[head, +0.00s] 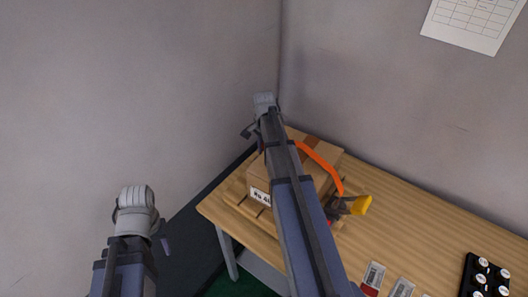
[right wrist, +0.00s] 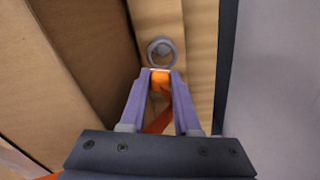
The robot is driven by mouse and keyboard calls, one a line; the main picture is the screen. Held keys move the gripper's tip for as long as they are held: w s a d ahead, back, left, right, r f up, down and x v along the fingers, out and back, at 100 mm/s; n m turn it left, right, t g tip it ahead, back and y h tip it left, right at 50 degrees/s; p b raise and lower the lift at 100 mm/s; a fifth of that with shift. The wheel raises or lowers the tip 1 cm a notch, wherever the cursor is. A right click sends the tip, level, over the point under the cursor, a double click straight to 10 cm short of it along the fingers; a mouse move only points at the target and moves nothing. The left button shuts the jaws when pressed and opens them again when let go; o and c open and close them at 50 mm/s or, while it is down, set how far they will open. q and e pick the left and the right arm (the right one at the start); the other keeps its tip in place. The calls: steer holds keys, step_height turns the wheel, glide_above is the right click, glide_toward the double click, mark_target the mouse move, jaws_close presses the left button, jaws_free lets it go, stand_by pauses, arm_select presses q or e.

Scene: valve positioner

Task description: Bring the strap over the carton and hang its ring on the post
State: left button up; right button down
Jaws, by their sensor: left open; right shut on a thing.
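The carton (head: 325,150) sits on a wooden base (head: 238,190) at the table's far left corner. The orange strap (head: 322,168) runs over its top from a dark buckle with a yellow handle (head: 360,205). My right arm crosses in front of the carton and hides its middle. My right gripper (right wrist: 160,75) is shut on the strap's orange end. A grey ring (right wrist: 161,51) is just beyond the fingertips, above wood; a round grey shape shows inside it, perhaps the post. I cannot tell whether the ring is around it. My left gripper (head: 165,244) is open, left of the table.
The wooden table (head: 420,225) has free room right of the carton. Label cards (head: 374,274) lie near the front, and a black tray with several white round pieces (head: 484,275) is at the right. Grey walls stand close behind and left.

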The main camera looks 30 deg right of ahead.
steer(key=shift+f+b, duration=0.6)
steer(key=shift+f, duration=0.05)
steer(key=c, duration=0.6)
jaws_free()
steer(key=shift+r, duration=0.1)
steer(key=shift+o, duration=0.2)
step_height(320, 180, up, 8)
steer(key=p, duration=0.8)
steer(key=s+a+f+n+b, duration=0.2)
steer(key=s+a+n, duration=0.3)
steer(key=a, duration=0.6)
steer(key=s+a+f+n+b, duration=0.3)
steer(key=s+a+n, duration=0.3)
steer(key=a+n, duration=0.2)
steer(key=s+a+f+n+h+b, duration=0.1)
steer(key=s+a+f+n+b, duration=0.2)
steer(key=a, duration=1)
steer(key=s+n, duration=0.3)
steer(key=n, duration=0.1)
steer(key=shift+s+a, duration=0.2)
steer(key=shift+a, duration=0.1)
